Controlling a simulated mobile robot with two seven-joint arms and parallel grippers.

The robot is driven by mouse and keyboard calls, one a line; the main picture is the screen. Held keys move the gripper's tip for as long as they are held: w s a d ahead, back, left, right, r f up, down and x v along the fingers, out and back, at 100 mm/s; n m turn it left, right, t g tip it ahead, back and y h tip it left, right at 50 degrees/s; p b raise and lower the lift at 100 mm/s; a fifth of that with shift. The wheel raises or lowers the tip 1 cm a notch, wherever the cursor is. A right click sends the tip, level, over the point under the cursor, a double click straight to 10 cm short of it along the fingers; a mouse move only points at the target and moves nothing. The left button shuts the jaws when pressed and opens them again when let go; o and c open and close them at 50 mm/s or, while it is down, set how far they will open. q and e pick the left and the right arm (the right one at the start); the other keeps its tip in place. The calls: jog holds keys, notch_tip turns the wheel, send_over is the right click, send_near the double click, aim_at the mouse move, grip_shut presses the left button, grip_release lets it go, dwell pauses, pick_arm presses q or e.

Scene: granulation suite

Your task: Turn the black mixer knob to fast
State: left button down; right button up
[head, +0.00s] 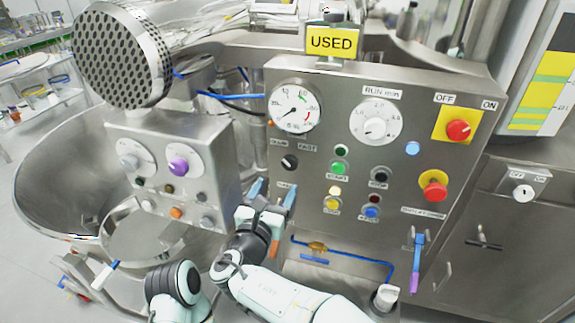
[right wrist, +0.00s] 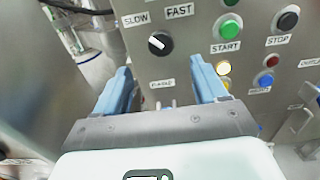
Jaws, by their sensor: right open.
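The black mixer knob (head: 289,162) is on the steel control panel (head: 330,245), below the SLOW and FAST labels. In the right wrist view the knob (right wrist: 160,44) shows a white mark slanting to the upper left, toward the SLOW label (right wrist: 136,19). The FAST label (right wrist: 180,11) is at its upper right. My right gripper (head: 272,192) is open and empty, just below the knob in the head view. In the right wrist view its blue fingers (right wrist: 161,80) are spread, with the knob beyond and between their tips, apart from them. My left gripper is not in view.
Right of the knob are the green START button (head: 338,167) and black STOP button (head: 379,174), with more buttons below. Red switches (head: 458,130) are at the panel's right. A smaller panel with a purple knob (head: 178,166) stands at left beside a steel bowl (head: 40,190).

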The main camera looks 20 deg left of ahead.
aim_at(289, 165)
jog(key=w+p, duration=0.1)
jog(key=w, duration=0.3)
jog(key=w+p, duration=0.1)
jog(key=w, duration=0.3)
jog(key=shift+w+d+r, duration=0.1)
jog(key=shift+w+d, duration=0.1)
jog(key=shift+w, duration=0.65)
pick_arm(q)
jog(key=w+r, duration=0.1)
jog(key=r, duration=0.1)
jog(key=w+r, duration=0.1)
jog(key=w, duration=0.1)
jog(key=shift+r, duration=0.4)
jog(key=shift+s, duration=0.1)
pick_arm(e)
jog(key=shift+s, duration=0.1)
jog(key=c, duration=1.1)
